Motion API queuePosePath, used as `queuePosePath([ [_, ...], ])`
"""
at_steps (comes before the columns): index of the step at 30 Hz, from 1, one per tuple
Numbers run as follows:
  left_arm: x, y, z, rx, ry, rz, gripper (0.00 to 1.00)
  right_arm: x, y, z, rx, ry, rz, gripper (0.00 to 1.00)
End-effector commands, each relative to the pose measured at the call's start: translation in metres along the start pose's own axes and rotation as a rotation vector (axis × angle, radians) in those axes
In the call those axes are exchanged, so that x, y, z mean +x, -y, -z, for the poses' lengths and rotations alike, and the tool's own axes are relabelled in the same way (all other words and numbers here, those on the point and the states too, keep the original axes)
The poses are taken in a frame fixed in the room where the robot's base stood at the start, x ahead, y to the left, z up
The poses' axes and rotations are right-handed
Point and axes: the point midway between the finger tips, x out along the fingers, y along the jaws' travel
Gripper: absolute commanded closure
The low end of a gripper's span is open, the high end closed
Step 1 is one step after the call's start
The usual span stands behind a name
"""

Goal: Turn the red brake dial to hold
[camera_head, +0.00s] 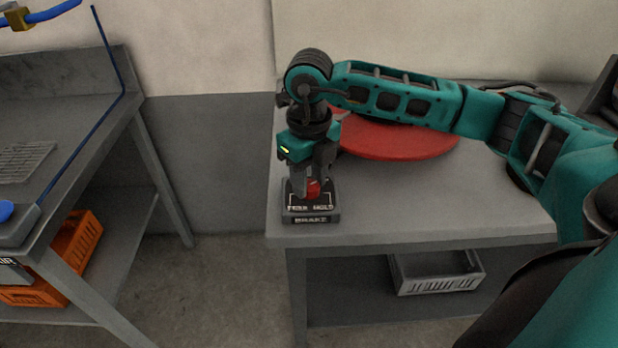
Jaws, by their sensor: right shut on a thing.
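The red brake dial (313,189) sits on a small black box (310,218) labelled BRAKE, near the front left corner of the grey table. The label above it seems to read FREE on the left and HOLD on the right. My right gripper (312,183) points straight down over the box and is shut on the dial. The fingers hide most of the dial, so I cannot tell which word it points to. My left gripper is not in view.
A red round disc (400,140) lies on the table (480,205) behind my right arm. A grey crate (437,272) stands on the shelf below. At left, another bench (75,110) holds a blue item, with orange crates (78,245) underneath. A floor gap separates the two.

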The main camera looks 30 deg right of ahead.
Motion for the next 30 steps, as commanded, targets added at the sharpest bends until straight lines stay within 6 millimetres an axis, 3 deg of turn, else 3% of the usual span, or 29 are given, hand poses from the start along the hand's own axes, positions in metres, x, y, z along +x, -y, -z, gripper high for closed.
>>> queuePosePath([
  [15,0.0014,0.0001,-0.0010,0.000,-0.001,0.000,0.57,-0.0009,0.0009,-0.0005,0.395,0.003,0.000,0.93],
  [30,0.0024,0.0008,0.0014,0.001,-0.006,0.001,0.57,-0.0012,0.0015,-0.0005,0.507,0.003,0.000,0.93],
])
